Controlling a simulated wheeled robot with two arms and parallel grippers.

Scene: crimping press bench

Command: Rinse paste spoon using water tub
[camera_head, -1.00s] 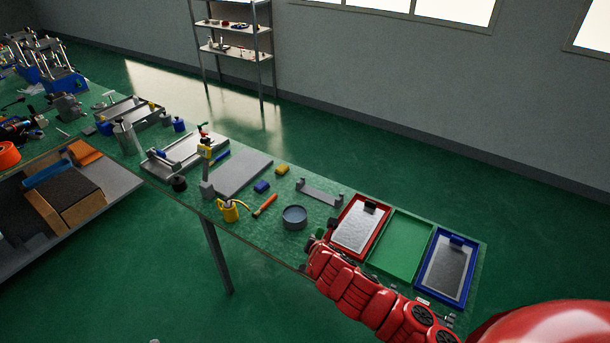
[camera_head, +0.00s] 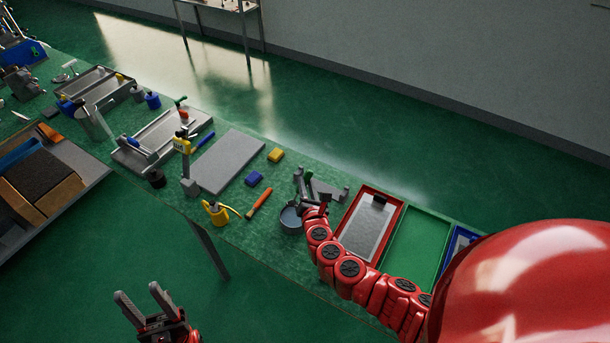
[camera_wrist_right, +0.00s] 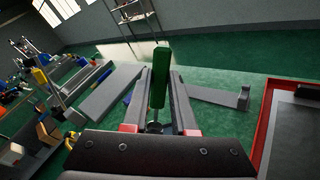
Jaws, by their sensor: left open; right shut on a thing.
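My right gripper (camera_head: 310,183) is at the tub, just beyond and right of its rim in the head view. In the right wrist view it is shut on a green handle (camera_wrist_right: 159,78), which I take as the paste spoon; a bit of metal shows below it. The spoon's lower end is hidden. The water tub (camera_head: 290,219) is a round grey-blue bowl, partly covered by my right arm; I cannot tell whether the spoon is in it. My left gripper (camera_head: 144,292) is open and empty, off the bench's front edge.
A grey bracket (camera_head: 328,190) stands close behind the right gripper. Right of it are a red-rimmed tray (camera_head: 398,214) and a green tray (camera_head: 420,240). Left of the tub lie an orange-handled tool (camera_head: 260,202), a yellow pot (camera_head: 215,215) and a grey plate (camera_head: 228,160).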

